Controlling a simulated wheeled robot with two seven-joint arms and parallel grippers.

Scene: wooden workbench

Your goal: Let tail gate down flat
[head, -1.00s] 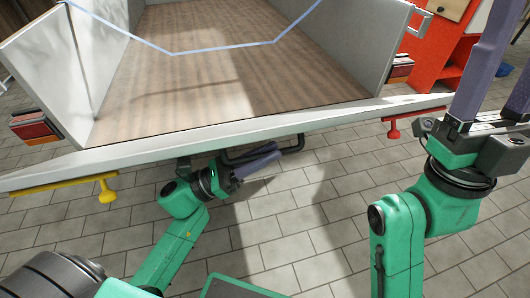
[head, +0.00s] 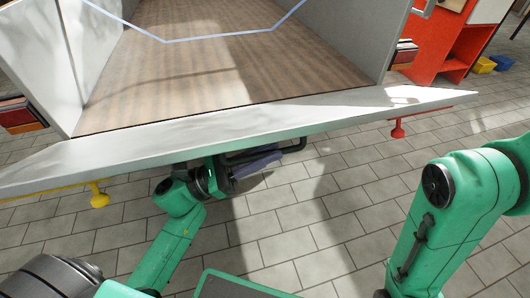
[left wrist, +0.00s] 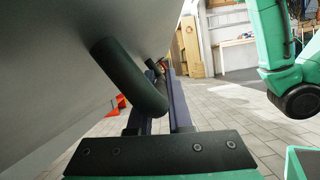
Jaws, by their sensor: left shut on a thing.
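The tail gate (head: 240,122) is a pale grey panel hinged across the near end of the truck bed (head: 190,75). It leans out toward me, and its inner face shows as a long strip. A dark bar handle (head: 296,146) sticks out on its outer side, below its near edge. My left gripper (head: 258,163) is under that edge, shut on the handle. In the left wrist view the dark handle (left wrist: 135,78) runs from the grey panel to between the fingers (left wrist: 162,112). My right arm shows at the right, its gripper out of view.
A yellow latch (head: 99,198) and a red latch (head: 397,131) show below the gate's edge at left and right. Grey side walls (head: 340,40) flank the bed. A red cabinet (head: 452,45) and small bins (head: 483,65) stand at the back right. The tiled floor is clear in front.

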